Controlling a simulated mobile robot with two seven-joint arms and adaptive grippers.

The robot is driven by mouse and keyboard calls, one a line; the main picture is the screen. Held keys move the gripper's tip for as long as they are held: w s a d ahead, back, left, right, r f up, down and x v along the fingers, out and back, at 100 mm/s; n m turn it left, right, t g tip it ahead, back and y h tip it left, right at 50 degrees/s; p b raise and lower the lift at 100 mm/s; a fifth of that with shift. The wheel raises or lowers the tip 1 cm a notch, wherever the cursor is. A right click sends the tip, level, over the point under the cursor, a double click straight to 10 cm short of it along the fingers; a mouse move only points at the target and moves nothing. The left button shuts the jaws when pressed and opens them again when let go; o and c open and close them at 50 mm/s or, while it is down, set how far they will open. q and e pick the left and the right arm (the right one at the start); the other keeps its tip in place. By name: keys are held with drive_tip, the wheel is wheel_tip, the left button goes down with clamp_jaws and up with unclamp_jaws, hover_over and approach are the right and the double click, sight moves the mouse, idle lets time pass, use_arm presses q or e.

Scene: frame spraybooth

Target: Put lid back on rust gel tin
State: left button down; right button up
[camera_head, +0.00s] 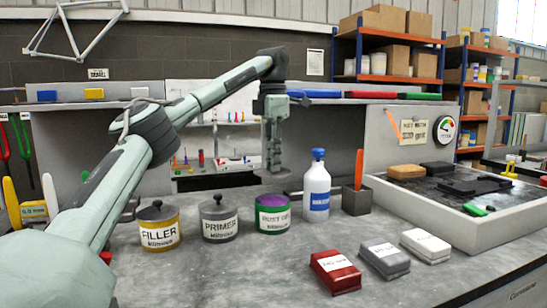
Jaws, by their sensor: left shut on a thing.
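The rust gel tin (273,214), with a green and purple wall and a white label, stands upright on the grey bench, with no lid seen on it. My left gripper (273,160) points down above and apart from the tin. It is shut on a grey lid (268,175), which shows only in part below the fingers. My right gripper is not in view.
Lidded filler (158,226) and primer (219,219) tins stand left of the rust gel tin. A white bottle (317,187) and dark holder (356,200) stand close right. Red, grey and white blocks (335,272) lie in front. A shallow tray (470,232) is at right.

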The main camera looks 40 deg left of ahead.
sight(273, 175)
use_arm(q)
drive_tip(key=shift+s+f, duration=0.1)
drive_tip(key=shift+f, duration=0.55)
wheel_tip(273, 175, down, 3)
drive_tip(key=shift+r, duration=0.2)
drive_tip(key=shift+f, duration=0.55)
drive_tip(key=shift+f+b, duration=0.35)
drive_tip(key=shift+f, duration=0.15)
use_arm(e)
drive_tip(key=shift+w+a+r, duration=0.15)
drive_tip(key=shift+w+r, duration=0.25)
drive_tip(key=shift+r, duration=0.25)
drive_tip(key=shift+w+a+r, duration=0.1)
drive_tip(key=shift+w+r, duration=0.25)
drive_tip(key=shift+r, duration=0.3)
use_arm(q)
drive_tip(key=shift+p, duration=0.35)
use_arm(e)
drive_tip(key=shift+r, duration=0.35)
use_arm(q)
drive_tip(key=shift+f, duration=0.15)
drive_tip(key=c, duration=1.4)
unclamp_jaws()
drive_tip(key=shift+o, duration=0.4)
